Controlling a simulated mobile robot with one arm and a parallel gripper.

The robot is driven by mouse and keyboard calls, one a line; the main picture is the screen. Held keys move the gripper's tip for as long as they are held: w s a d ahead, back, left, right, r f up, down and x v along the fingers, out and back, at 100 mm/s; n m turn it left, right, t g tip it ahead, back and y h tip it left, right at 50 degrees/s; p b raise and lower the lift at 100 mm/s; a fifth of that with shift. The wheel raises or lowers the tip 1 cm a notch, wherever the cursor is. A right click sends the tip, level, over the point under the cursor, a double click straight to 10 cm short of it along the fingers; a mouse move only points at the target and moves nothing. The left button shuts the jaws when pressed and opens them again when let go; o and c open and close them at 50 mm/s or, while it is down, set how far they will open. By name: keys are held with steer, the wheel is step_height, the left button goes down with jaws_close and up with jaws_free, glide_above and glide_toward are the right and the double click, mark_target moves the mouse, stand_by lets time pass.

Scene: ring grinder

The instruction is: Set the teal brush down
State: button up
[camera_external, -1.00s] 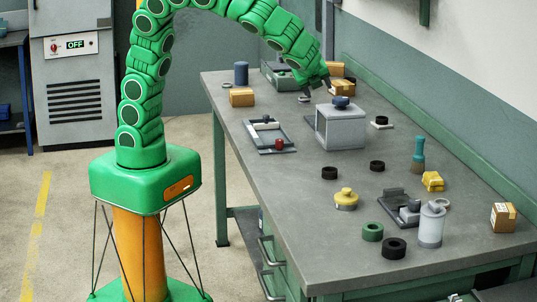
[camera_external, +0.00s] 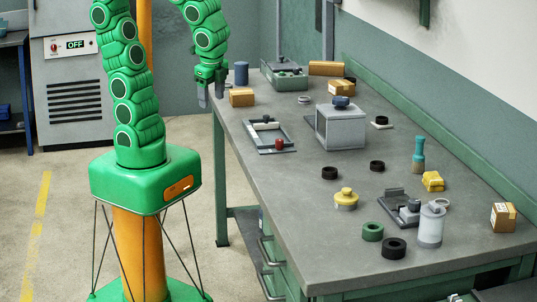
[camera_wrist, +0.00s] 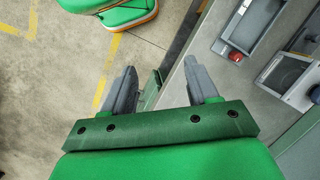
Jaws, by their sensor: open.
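The teal brush (camera_external: 418,154) stands upright on the workbench (camera_external: 280,190) toward its right side, near the yellow block. Nothing holds it. My gripper (camera_external: 211,92) is at the far left end of the bench, pointing down just off its left edge and well away from the brush. In the wrist view my gripper (camera_wrist: 162,88) shows its two grey fingers wide apart with nothing between them. The floor and the bench edge show below it. The brush does not show in the wrist view.
A tray with a red knob (camera_external: 279,144) and a grey box with a blue knob (camera_external: 340,127) stand mid-bench. Cardboard boxes (camera_external: 241,98), black rings (camera_external: 394,248), a yellow-knobbed piece (camera_external: 346,199) and a white canister (camera_external: 430,226) are spread about. Bare bench lies at the front left.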

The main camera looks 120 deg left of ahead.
steer(key=s+d+f+n+h, duration=0.1)
steer(key=s+d+h, duration=0.1)
steer(key=s+d, duration=0.4)
steer(key=shift+s+d+f, duration=0.15)
steer(key=shift+s+d, duration=0.05)
steer(key=shift+s, duration=0.55)
stand_by(0.5)
